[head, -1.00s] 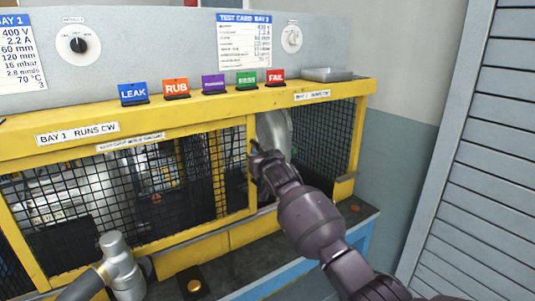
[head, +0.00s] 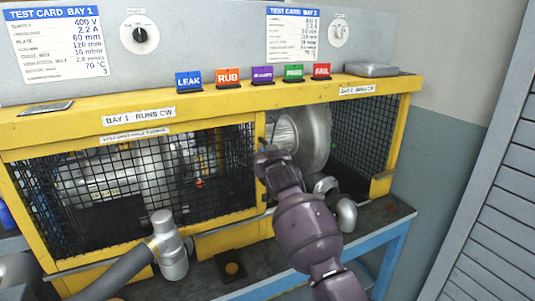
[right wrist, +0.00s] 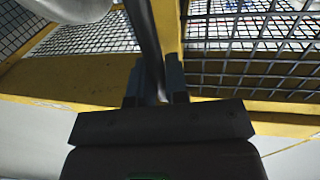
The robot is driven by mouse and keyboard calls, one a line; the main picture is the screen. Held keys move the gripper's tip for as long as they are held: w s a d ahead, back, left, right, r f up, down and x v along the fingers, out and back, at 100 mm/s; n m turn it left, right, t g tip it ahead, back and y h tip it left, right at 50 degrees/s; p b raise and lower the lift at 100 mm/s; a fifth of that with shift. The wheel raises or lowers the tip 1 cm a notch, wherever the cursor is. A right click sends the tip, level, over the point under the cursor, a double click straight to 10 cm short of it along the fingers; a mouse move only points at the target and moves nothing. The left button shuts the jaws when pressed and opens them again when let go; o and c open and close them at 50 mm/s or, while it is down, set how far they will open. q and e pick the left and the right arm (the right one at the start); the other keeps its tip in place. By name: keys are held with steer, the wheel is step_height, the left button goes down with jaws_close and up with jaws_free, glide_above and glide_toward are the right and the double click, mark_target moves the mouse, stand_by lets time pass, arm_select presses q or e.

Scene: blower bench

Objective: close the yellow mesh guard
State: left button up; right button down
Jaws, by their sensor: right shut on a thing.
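The yellow mesh guard (head: 160,222) is a yellow-framed black mesh panel on the front of the yellow bench frame. It covers the left part of the front, and its right edge stands near the middle. To the right of that edge the front is open, and a grey metal blower housing (head: 314,135) shows through. My right gripper (head: 266,154) is at the guard's right edge. In the right wrist view its fingers (right wrist: 156,85) are shut on a dark upright handle bar (right wrist: 146,35) beside a yellow upright. My left gripper is out of view.
A grey hose with a metal elbow (head: 170,250) stands in front of the guard's lower edge. Coloured tags, such as the orange RUB tag (head: 228,78), line the top rail. Black mesh (head: 365,130) closes the right end. A slatted grey panel (head: 490,200) stands at the far right.

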steer(key=shift+a, duration=0.2)
steer(key=c, duration=1.2)
jaws_free()
steer(key=shift+s+a, duration=0.1)
steer(key=shift+a, duration=0.05)
steer(key=shift+o, duration=0.2)
steer(key=s+d, duration=0.2)
steer(key=s, duration=0.8)
steer(key=shift+s+d, duration=0.15)
steer(key=shift+s, duration=0.15)
steer(key=shift+r, duration=0.1)
